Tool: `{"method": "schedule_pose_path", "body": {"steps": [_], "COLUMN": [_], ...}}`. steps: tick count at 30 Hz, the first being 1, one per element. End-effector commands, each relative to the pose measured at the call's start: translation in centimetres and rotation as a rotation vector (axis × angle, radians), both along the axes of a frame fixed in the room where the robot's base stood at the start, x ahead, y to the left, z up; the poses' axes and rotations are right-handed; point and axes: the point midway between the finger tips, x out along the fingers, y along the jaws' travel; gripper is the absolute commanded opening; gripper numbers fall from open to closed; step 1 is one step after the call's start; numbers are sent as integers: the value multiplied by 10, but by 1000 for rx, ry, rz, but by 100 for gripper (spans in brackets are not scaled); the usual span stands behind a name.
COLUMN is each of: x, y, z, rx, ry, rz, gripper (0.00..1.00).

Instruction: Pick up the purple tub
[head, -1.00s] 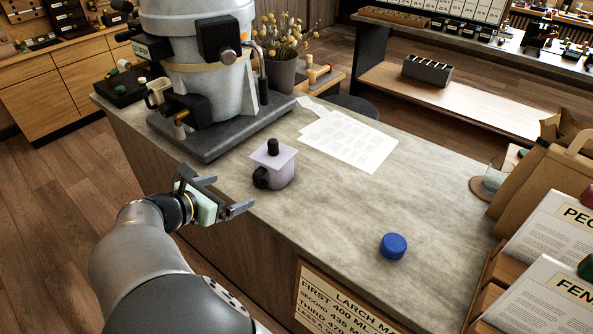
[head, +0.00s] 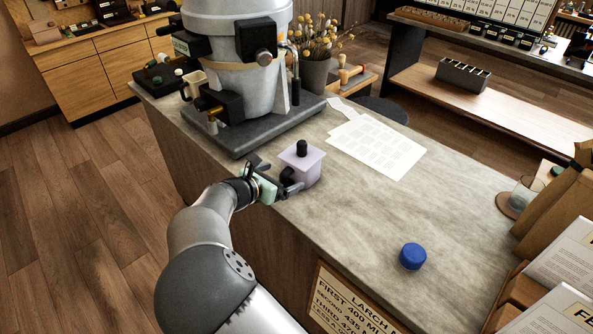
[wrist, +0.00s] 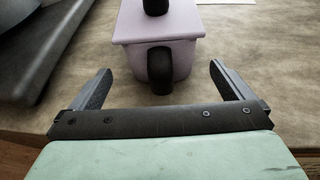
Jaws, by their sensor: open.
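The purple tub (head: 304,169) is a pale lilac box with a lid, a black knob on top and a black handle on its near side. It stands upright on the counter; in the wrist view the tub (wrist: 195,25) is straight ahead, with its black handle (wrist: 160,69) between the finger lines. My gripper (head: 275,178) is at the counter's near edge, just left of the tub. In the wrist view my gripper (wrist: 165,88) is open, its fingers spread on either side of the handle. Whether anything touches is not clear.
A large grey machine on a dark base (head: 254,119) stands behind and left of the tub. White printed sheets (head: 376,146) lie beyond it. A blue cap-like object (head: 412,256) sits to the right on the counter (head: 360,210). Paper bags stand at far right.

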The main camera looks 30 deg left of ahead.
Motion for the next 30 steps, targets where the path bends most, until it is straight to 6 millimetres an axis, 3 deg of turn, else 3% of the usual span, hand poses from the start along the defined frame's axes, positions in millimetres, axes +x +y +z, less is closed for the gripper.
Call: {"method": "schedule_pose_path", "body": {"steps": [7, 16, 17, 23, 30], "x": [35, 40, 40, 40, 40], "y": [-4, -4, -4, -4, -4], "z": [-11, -14, -14, -14, -12], "rx": [-2, 1, 1, 0, 0], "ry": [-1, 0, 0, 0, -2], "rz": [-2, -1, -1, -1, -1], "gripper": [100, 100, 94, 39, 40]}}
